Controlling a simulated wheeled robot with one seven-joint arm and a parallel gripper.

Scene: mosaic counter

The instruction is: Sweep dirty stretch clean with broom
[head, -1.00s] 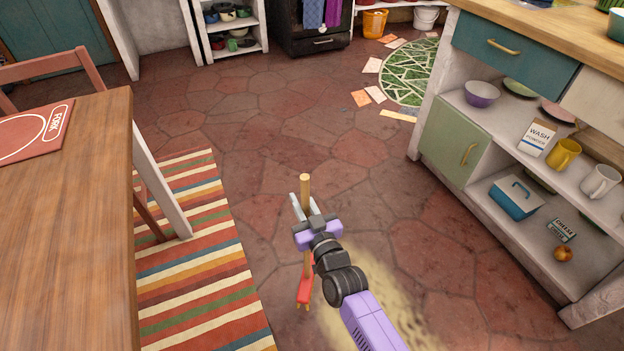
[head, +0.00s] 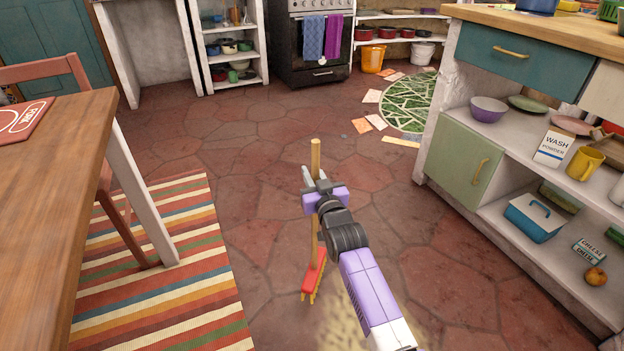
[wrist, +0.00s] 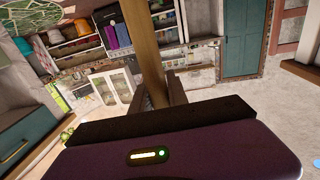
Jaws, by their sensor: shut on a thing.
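My gripper (head: 314,184) is shut on the wooden handle of the broom (head: 315,158), which stands nearly upright. The broom's red head with yellow bristles (head: 313,280) is low by the floor; I cannot tell whether the bristles touch it. In the wrist view the handle (wrist: 145,50) rises between the fingers (wrist: 158,97). The dirty stretch (head: 345,325) is a yellowish, speckled patch on the red stone floor at the bottom of the head view, partly hidden behind my arm.
A striped rug (head: 165,290) and a wooden table (head: 50,220) are on the left. A counter with open shelves (head: 500,150) stands on the right. Loose tiles (head: 376,122) lie by a green mosaic (head: 405,103) near the stove (head: 312,50). The middle floor is clear.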

